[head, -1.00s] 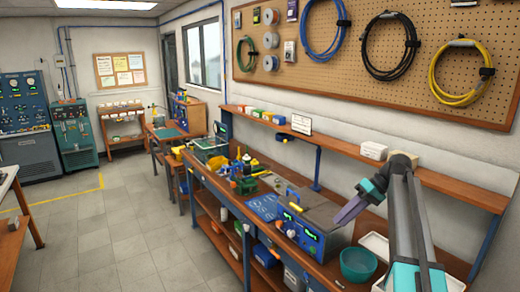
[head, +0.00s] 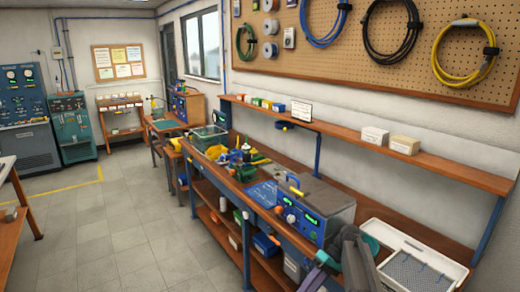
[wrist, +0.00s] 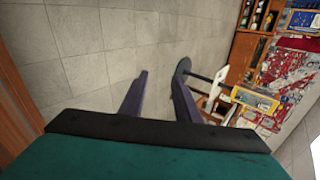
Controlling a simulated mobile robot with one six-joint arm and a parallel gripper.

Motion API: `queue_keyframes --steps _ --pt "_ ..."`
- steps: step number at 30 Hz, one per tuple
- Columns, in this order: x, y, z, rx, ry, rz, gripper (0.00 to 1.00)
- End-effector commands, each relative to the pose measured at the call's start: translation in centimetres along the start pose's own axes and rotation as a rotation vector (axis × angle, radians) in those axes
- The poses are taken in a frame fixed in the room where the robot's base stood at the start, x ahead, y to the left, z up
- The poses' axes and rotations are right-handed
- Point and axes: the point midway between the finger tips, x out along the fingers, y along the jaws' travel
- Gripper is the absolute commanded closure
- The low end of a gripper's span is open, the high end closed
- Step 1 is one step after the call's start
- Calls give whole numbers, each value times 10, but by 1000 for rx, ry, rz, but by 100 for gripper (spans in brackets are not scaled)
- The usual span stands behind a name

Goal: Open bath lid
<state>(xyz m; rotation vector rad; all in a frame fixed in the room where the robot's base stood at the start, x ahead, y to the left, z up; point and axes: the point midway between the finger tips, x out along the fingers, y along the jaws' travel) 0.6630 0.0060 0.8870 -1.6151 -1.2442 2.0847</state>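My gripper (head: 308,284) is low at the bottom edge of the head view, in front of the bench and below the bath, partly cut off. In the wrist view my gripper's two purple fingers (wrist: 160,97) stand apart with nothing between them. The bath is not recognisable in the wrist view.
A white tray with a mesh insert (head: 415,265) lies right of the bath. A wall shelf (head: 440,165) runs above the bench. Grey floor (head: 110,235) is open at left.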

Motion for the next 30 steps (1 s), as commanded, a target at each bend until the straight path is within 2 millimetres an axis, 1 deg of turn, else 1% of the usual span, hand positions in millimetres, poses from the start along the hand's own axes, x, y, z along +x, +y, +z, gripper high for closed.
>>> queue_keyframes --steps 1,5,6,8,12,18,20,24,29,30 --pt "23 7 7 14 -19 -3 71" --pt "70 22 22 53 -60 0 71" --pt "84 27 27 67 -74 1 71" --pt "105 34 36 86 -93 6 71" --pt "152 48 57 132 -138 20 71" --pt "216 68 93 199 -202 52 71" --pt "234 73 105 219 -219 64 71" --pt "275 85 135 267 -264 98 71" --pt "316 97 172 321 -310 146 71" --pt "326 100 183 336 -322 161 71"
